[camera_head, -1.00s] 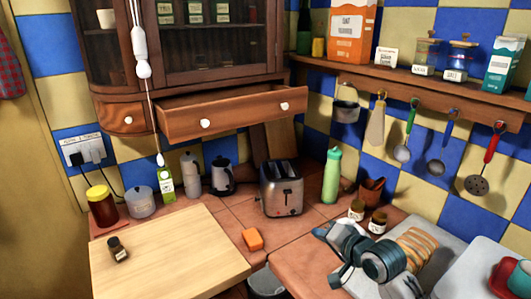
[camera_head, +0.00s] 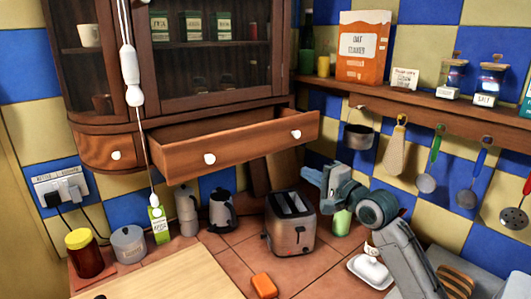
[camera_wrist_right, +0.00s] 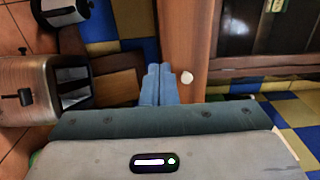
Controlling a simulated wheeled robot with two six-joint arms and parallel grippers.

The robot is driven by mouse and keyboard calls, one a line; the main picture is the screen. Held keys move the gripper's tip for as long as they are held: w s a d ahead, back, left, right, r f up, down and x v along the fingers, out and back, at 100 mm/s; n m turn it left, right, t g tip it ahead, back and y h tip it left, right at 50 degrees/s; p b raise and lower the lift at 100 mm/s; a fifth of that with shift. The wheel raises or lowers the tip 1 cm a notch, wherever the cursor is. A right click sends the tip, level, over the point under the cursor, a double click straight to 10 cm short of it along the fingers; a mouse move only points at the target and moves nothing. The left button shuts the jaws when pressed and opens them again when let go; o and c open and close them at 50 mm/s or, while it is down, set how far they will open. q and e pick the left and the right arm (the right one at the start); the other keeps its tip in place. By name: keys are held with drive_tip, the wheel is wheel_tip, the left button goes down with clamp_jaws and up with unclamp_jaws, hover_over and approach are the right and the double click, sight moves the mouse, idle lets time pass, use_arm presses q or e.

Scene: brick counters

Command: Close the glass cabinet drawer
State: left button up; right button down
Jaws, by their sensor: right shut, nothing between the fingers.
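The glass cabinet (camera_head: 85,118) hangs on the wall, with glass doors above a row of wooden drawers. Its wide drawer (camera_head: 250,143) is pulled out, with its empty inside showing and two white knobs on the front. A small drawer (camera_head: 105,150) to its left looks shut. My right gripper (camera_head: 306,174) is shut and empty, below and to the right of the wide drawer's right knob (camera_head: 296,134). In the right wrist view the closed fingers (camera_wrist_right: 158,72) appear beside the drawer front (camera_wrist_right: 185,30) and its knob (camera_wrist_right: 187,77). Whether they touch it, I cannot tell. My left gripper is out of view.
A toaster (camera_head: 291,225) stands on the counter just below my right gripper. A green bottle (camera_head: 341,222) is partly behind my arm. A shelf (camera_head: 430,103) with hanging utensils runs along the right wall. A cord with white pulls (camera_head: 131,65) hangs before the cabinet.

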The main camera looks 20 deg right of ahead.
drive_tip(key=p, duration=0.5)
approach(270, 153)
drive_tip(key=x, duration=0.5)
drive_tip(key=shift+r, duration=0.2)
drive_tip(key=shift+w+p, duration=0.3)
drive_tip(key=shift+w, duration=0.05)
drive_tip(key=shift+w+a, duration=0.15)
drive_tip(key=shift+w, duration=0.1)
drive_tip(key=shift+w+a+f, duration=0.1)
drive_tip(key=shift+w+f, duration=0.05)
drive_tip(key=shift+w, duration=0.15)
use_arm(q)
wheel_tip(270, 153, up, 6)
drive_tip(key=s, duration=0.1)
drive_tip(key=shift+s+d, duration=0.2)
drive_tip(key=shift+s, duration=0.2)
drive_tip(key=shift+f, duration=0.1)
